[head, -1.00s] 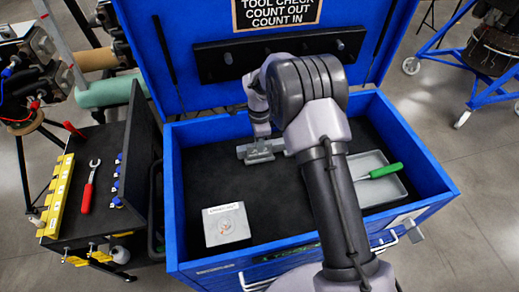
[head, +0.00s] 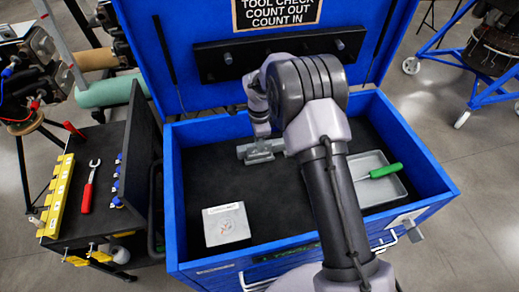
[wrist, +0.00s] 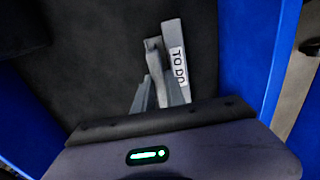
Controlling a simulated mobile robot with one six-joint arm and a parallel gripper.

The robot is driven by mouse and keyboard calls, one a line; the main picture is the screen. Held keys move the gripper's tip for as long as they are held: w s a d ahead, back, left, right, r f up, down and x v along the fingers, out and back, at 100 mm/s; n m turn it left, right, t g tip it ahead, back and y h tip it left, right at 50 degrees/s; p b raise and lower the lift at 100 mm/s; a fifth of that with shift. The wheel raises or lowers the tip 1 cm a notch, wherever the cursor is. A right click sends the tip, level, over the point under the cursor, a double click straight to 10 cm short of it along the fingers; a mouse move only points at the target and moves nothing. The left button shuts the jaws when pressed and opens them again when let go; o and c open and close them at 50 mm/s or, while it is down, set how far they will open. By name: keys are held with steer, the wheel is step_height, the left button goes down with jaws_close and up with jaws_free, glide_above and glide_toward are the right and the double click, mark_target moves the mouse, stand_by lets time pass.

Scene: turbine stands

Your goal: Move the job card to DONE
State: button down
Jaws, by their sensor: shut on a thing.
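A grey holder (head: 258,151) with an angled plate lies on the black floor of the blue chest, near its back wall. In the wrist view the holder (wrist: 174,45) bears a white TO DO label. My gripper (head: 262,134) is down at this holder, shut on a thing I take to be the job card. The card cannot be made out, as the gripper body and the grey parts hide it. No DONE label can be read in either view.
A grey box with a white label (head: 226,225) stands at the chest's front left. A grey tray (head: 390,188) with a green-handled tool (head: 385,171) is at right. The chest's blue walls and raised lid surround the floor. A black cart (head: 105,200) stands at left.

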steer(key=shift+r, duration=0.65)
steer(key=shift+r+p, duration=0.65)
steer(key=shift+r, duration=0.25)
